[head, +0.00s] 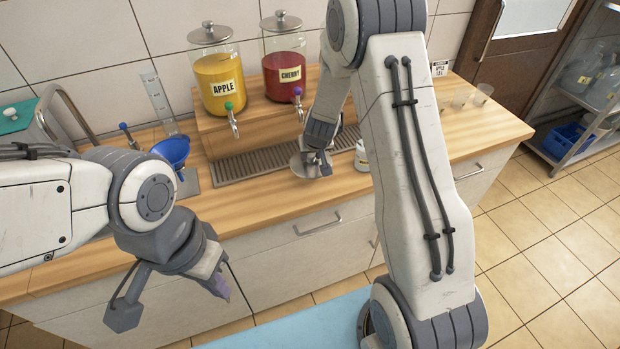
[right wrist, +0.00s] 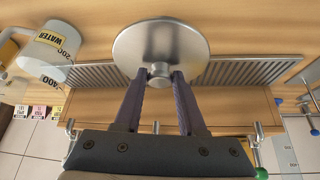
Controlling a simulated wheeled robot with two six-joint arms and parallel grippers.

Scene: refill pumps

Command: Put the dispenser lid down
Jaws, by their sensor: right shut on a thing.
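The dispenser lid (right wrist: 160,32) is a round, brushed-metal disc with a small knob. My right gripper (right wrist: 159,80) is shut on the knob in the right wrist view. In the head view the lid (head: 301,166) is partly hidden by my right gripper (head: 323,163), near the front edge of the drip grate (head: 240,164). I cannot tell whether the lid touches the counter (head: 270,198). My left gripper (head: 218,284) hangs in front of the cabinets, away from the lid; its finger gap is not clear.
The apple dispenser (head: 221,90) and cherry dispenser (head: 285,68) stand on a wooden riser (head: 225,133), each with a lid on. A blue funnel (head: 172,150) and tall measuring cylinder (head: 158,100) stand left. A white container marked WATER (right wrist: 45,55) is near the lid. Bare counter lies left-front.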

